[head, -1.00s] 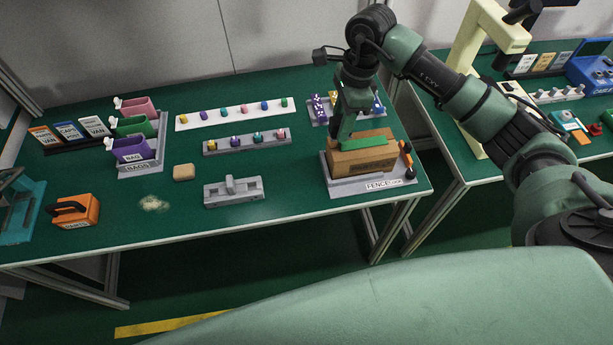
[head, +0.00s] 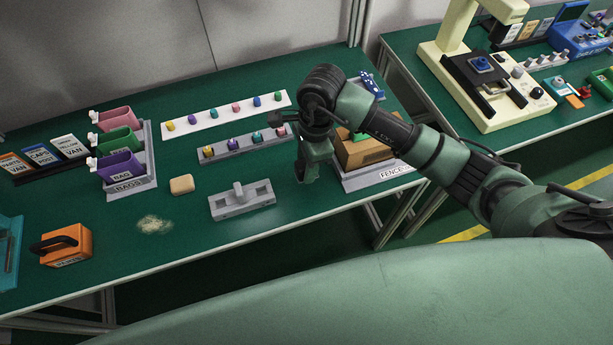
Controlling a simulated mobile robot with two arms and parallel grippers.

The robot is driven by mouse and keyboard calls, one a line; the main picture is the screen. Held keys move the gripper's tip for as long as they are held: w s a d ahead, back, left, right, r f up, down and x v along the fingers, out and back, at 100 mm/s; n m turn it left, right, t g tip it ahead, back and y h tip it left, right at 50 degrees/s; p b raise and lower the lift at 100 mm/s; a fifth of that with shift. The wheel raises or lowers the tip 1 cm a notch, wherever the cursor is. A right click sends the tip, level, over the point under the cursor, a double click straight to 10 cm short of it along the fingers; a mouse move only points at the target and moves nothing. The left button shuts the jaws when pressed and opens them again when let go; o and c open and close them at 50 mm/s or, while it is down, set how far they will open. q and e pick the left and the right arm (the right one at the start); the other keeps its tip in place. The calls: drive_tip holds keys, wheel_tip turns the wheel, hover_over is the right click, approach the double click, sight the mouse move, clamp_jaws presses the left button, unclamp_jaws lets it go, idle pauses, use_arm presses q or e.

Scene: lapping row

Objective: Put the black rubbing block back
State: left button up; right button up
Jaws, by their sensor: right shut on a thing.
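My right gripper (head: 304,178) points down over the table (head: 200,252), just left of the wooden box on the grey fence stand (head: 376,177). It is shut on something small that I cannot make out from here. I cannot pick out the black rubbing block with certainty; the hand and forearm hide that area. A grey holder (head: 252,204) with a raised post stands left of the gripper, with nothing resting on it. My left gripper is not in view.
The brown box (head: 360,154) is partly behind my forearm. A grey rack (head: 227,147) and a white strip (head: 215,116) carry coloured pegs. A tan block (head: 181,184), a pale dust patch (head: 154,224) and an orange black-handled tool (head: 66,246) lie to the left.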

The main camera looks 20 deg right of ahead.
sight(305, 188)
wheel_tip(305, 188, down, 3)
drive_tip(key=shift+r, duration=0.1)
wheel_tip(305, 188, down, 4)
drive_tip(key=shift+r+p, duration=0.25)
drive_tip(key=shift+p, duration=0.1)
drive_tip(key=shift+f, duration=0.2)
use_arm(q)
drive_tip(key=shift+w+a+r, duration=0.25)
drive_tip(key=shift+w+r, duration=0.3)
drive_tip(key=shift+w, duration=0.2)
use_arm(e)
drive_tip(key=shift+f, duration=0.2)
drive_tip(key=o, duration=1.2)
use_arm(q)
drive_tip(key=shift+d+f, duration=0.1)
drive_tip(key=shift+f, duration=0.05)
